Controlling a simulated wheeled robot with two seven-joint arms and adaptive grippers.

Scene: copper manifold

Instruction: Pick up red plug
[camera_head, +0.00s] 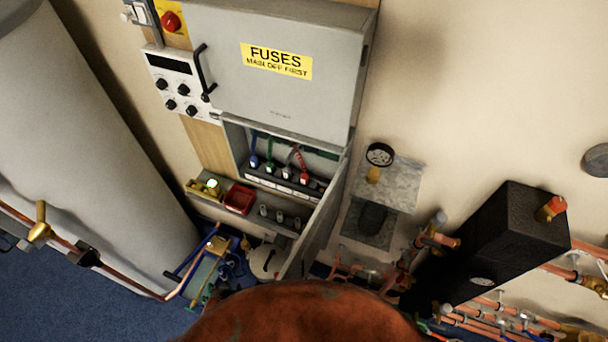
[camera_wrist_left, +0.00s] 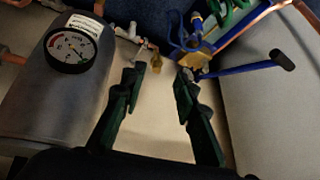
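A row of small plugs with coloured leads stands in the open lower bay of the grey fuse cabinet (camera_head: 275,60) in the head view. The red plug (camera_head: 302,165) is at the right end of the row, past a blue plug (camera_head: 254,160), a green plug (camera_head: 269,162) and a grey plug (camera_head: 287,171). My left gripper (camera_wrist_left: 161,78) is open and empty in the left wrist view, with dark green fingers apart. No plug shows in that view. I cannot make out the left fingers clearly in the head view. My right gripper is not in view.
A red bin (camera_head: 240,199) and a small shelf sit below the plugs. An open cabinet door (camera_head: 318,228) stands to their right. A pressure gauge (camera_wrist_left: 72,43) and blue-handled tool (camera_wrist_left: 245,70) are near the left gripper. A rust-orange rounded surface hides the head view's bottom centre.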

